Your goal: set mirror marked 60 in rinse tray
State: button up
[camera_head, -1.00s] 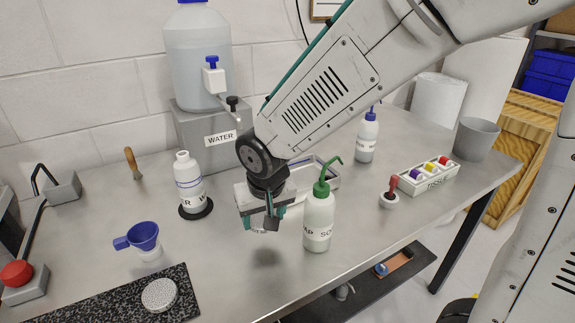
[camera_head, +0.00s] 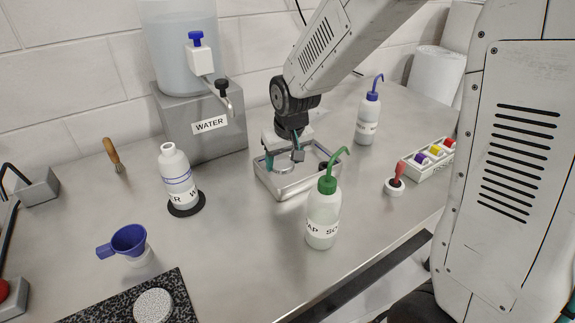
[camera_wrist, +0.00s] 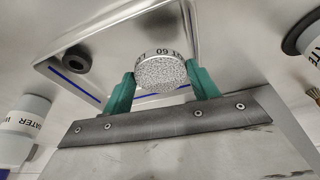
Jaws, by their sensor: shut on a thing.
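My gripper (camera_head: 283,161) is over the metal rinse tray (camera_head: 290,188), at its left part in the head view. In the wrist view its green fingers (camera_wrist: 158,82) are shut on the mirror marked 60 (camera_wrist: 160,73), a round disc with a speckled grey face and a pale band reading 60. In the head view the mirror is partly hidden by the fingers. The tray, with a blue line along its wall, also shows below the mirror in the wrist view (camera_wrist: 110,84). I cannot tell whether the mirror touches the tray floor.
A dark round piece (camera_wrist: 76,60) sits in a tray corner. A green-capped soap bottle (camera_head: 323,218) stands close in front of the tray. The water tank's grey stand (camera_head: 190,115) is behind left, a blue-capped bottle (camera_head: 367,122) behind right. Another speckled disc (camera_head: 153,304) lies on the granite plate.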

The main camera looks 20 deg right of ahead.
aim_at(289, 161)
jog(key=shift+w+d+f, duration=0.1)
jog(key=shift+w+d, duration=0.5)
jog(key=shift+d, duration=0.2)
jog(key=shift+s+x, duration=0.15)
jog(key=shift+x, duration=0.7)
jog(key=shift+s+x, duration=0.15)
jog(key=shift+x, duration=0.75)
jog(key=shift+d+f, duration=0.15)
jog(key=shift+d, duration=0.05)
jog(key=o, duration=1.1)
jog(key=shift+c, duration=0.2)
jog(key=v, duration=1.2)
jog(key=shift+s, duration=0.1)
